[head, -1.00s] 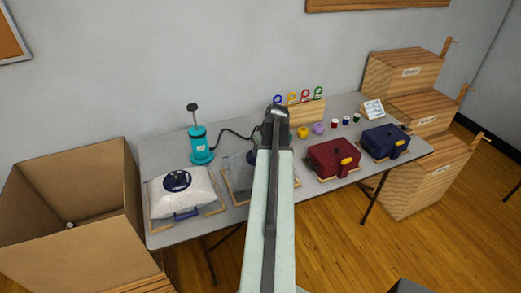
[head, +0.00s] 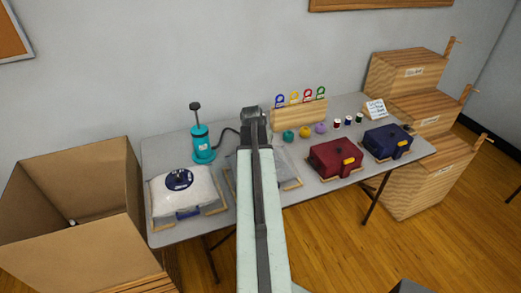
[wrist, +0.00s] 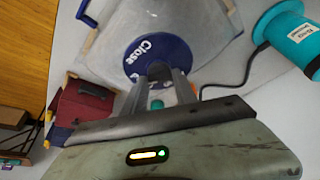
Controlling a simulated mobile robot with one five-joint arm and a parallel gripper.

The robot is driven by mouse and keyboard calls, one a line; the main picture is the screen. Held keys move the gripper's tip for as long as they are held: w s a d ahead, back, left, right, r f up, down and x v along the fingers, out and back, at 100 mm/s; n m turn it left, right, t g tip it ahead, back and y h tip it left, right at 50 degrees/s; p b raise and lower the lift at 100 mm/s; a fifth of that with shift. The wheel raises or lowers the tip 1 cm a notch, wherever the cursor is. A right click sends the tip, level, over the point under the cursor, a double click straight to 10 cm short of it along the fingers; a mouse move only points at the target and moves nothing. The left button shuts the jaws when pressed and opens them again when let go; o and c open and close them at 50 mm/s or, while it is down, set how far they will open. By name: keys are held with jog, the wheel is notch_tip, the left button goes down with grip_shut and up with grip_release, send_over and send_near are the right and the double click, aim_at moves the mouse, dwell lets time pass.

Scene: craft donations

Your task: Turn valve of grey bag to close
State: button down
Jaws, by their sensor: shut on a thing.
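The grey bag (head: 280,169) lies on the table, mostly hidden behind my arm in the head view. In the wrist view the grey bag (wrist: 202,22) carries a round blue valve disc (wrist: 146,52) printed "Close". My gripper (wrist: 163,70) reaches over the disc's near edge, its two fingers close together. It is shut on the valve's dark knob, which is mostly hidden between the fingers. How far the valve is turned cannot be told. My arm hides the gripper and valve in the head view.
A white bag (head: 190,204) and a teal pump (head: 202,147) with a black hose are at left. Red (head: 334,160) and blue (head: 386,143) cases are at right. A wooden rack (head: 299,118) and small spools stand behind. An open cardboard box (head: 120,195) adjoins the table.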

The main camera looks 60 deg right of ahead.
jog(key=m+g, duration=0.1)
jog(key=m, duration=0.3)
jog(key=m+g, duration=0.1)
jog(key=m, duration=0.1)
jog(key=shift+w+g, duration=0.3)
jog(key=shift+w, duration=0.1)
jog(key=m, duration=0.2)
jog(key=m+g+y, duration=0.1)
jog(key=m, duration=0.2)
jog(key=shift+w+d+g, duration=0.1)
jog(key=shift+g, duration=0.2)
jog(key=shift+m, duration=0.4)
jog(key=c, duration=1)
grip_release()
jog(key=shift+o, duration=0.2)
